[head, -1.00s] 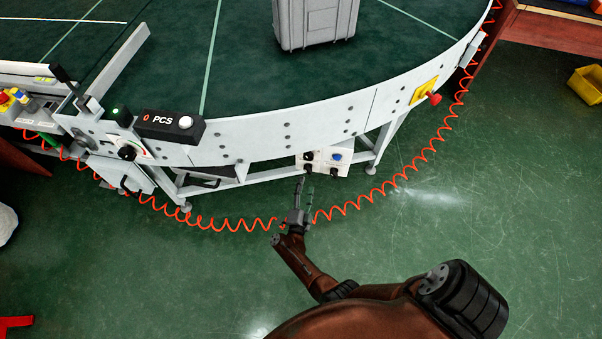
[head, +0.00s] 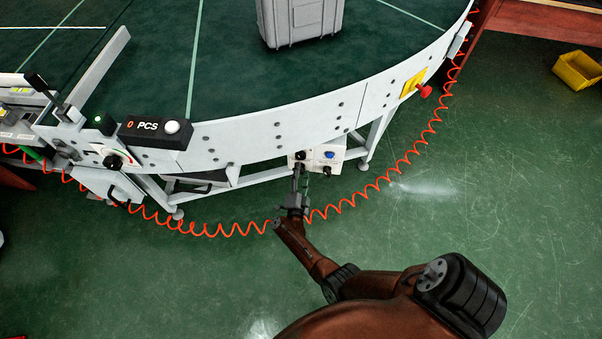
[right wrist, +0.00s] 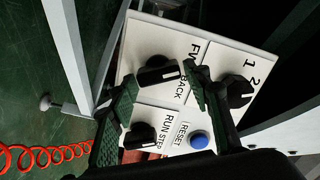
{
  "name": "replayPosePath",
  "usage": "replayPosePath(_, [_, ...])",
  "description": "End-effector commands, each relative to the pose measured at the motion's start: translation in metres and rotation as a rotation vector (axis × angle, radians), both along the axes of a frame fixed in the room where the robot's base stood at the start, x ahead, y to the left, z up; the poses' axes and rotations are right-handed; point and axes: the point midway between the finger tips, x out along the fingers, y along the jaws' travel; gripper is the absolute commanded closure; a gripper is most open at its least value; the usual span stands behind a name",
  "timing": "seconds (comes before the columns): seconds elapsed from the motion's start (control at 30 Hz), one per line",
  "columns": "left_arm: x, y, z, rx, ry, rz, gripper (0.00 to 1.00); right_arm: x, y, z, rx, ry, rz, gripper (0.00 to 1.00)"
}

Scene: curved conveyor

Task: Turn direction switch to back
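The white control panel (head: 335,151) hangs under the conveyor's curved edge in the head view. In the right wrist view its direction switch (right wrist: 157,72) is a black knob beside the words FWD and BACK. The knob's white mark points right in the picture, toward the lettering; I cannot tell which word it is set to. My right gripper (right wrist: 163,79) is open, with the knob between its two fingertips. I cannot tell whether they touch it. The right gripper also shows in the head view (head: 299,174), just below the panel. My left gripper is not in view.
The RUN/STEP knob (right wrist: 140,135), the blue RESET button (right wrist: 198,139) and the 1/2 knob (right wrist: 238,92) lie close around the fingers. An orange coiled cable (head: 382,182) runs below the conveyor (head: 260,137). A grey case (head: 300,22) stands on the belt.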

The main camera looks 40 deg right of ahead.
Motion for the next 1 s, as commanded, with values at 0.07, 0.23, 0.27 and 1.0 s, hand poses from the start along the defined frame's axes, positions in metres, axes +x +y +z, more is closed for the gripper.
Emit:
replayPosePath(0.07, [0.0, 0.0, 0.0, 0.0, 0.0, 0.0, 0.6, 0.0, 0.0, 0.0, 0.0, 0.0, 0.0, 0.62])
replayPosePath(0.23, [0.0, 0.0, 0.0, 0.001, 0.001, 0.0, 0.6, 0.0, 0.0, 0.0, 0.0, 0.0, 0.0, 0.74])
replayPosePath(0.27, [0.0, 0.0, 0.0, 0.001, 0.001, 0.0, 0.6, 0.0, 0.0, 0.0, 0.0, 0.0, 0.0, 0.76])
replayPosePath(1.0, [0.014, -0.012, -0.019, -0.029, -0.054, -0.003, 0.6, -0.002, 0.001, -0.006, 0.127, -0.144, 0.0, 0.88])
